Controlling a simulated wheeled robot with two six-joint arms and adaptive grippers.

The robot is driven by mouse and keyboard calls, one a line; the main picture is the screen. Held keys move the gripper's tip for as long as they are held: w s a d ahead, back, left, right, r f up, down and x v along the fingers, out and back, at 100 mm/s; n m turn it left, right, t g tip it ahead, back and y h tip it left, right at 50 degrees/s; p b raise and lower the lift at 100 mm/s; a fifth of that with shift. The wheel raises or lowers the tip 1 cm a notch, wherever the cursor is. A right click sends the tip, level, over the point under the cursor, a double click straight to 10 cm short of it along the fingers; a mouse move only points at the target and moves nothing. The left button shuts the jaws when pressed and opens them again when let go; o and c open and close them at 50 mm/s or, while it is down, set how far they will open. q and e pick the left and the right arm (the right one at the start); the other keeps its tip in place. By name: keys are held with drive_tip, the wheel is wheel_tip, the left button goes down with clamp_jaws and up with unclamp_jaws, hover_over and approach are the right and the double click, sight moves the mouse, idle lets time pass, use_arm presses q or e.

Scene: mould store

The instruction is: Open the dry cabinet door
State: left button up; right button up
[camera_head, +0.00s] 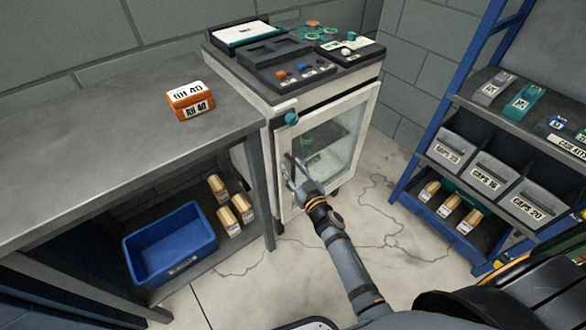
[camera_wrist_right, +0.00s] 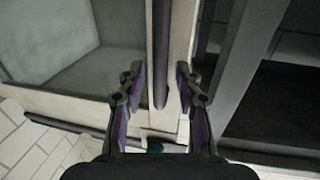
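The dry cabinet (camera_head: 283,165) is a white-framed unit with a glass door (camera_head: 335,140). The door looks shut, and pale items show dimly behind the glass. My right gripper (camera_head: 290,168) is in front of the door's left edge in the head view. In the right wrist view the right gripper (camera_wrist_right: 160,85) is open. A dark vertical handle bar (camera_wrist_right: 161,50) shows between its two fingers, with gaps at both sides; I cannot tell how deep it sits between them. My left gripper is in neither view.
A grey workbench (camera_head: 90,140) with an orange box (camera_head: 190,100) stands left of the cabinet; a blue bin (camera_head: 170,250) is on its lower shelf. A blue rack (camera_head: 440,110) with grey bins stands at the right. The floor (camera_head: 375,190) before the cabinet is clear.

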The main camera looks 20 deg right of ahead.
drive_tip(key=shift+c, duration=0.2)
clamp_jaws()
idle(0.4)
